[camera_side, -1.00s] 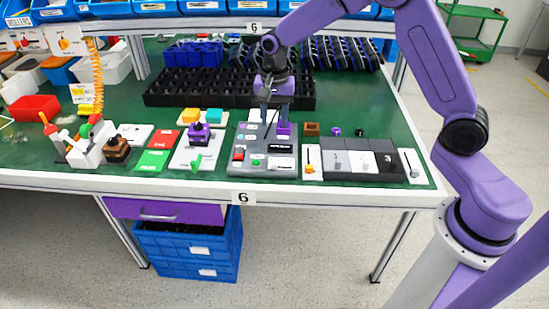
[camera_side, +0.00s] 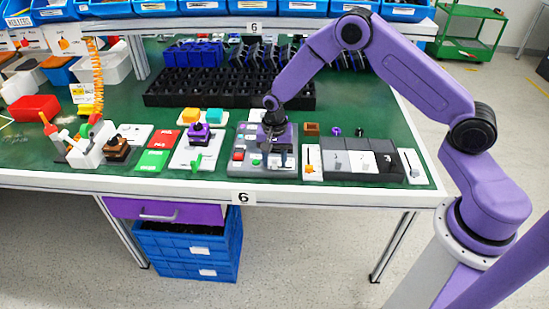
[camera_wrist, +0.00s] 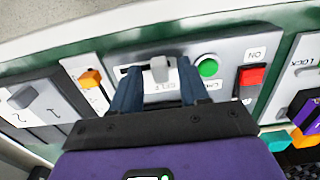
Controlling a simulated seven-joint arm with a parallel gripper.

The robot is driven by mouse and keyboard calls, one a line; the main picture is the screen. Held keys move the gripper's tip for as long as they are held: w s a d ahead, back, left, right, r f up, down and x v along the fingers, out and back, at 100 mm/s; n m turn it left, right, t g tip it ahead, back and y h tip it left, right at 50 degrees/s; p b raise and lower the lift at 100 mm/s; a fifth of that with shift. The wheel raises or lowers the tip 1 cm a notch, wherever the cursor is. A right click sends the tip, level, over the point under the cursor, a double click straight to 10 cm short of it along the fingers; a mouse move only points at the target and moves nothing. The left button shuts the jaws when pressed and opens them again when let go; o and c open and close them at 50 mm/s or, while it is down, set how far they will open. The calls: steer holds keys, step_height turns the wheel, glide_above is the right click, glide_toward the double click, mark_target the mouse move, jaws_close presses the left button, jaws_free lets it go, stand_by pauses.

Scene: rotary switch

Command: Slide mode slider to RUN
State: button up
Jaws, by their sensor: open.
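The mode slider has a small light-grey knob (camera_wrist: 160,68) in a dark slot on the grey control panel (camera_wrist: 225,52). In the wrist view the knob sits toward the right part of the slot, and bare slot shows to its left. My gripper (camera_wrist: 157,72) is open, with one dark blue finger on each side of the knob and a visible gap to it. A label below the slot is only partly readable. In the side view my gripper (camera_side: 275,152) is low over the right part of the panel (camera_side: 240,172) and hides the slider.
A green button (camera_wrist: 208,67) and a red switch (camera_wrist: 250,76) lie right of my fingers in the wrist view. An orange-knobbed slider plate (camera_wrist: 90,78) and a block of grey switches (camera_wrist: 25,95) are at left. The table's front edge (camera_side: 150,182) is close.

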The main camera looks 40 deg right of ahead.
mark_target(289, 168)
jaws_close()
steer(key=shift+s+d, duration=1.55)
steer(key=shift+d, duration=0.1)
jaws_free()
steer(key=shift+r, duration=0.45)
step_height(289, 168, up, 16)
steer(key=shift+r, duration=0.25)
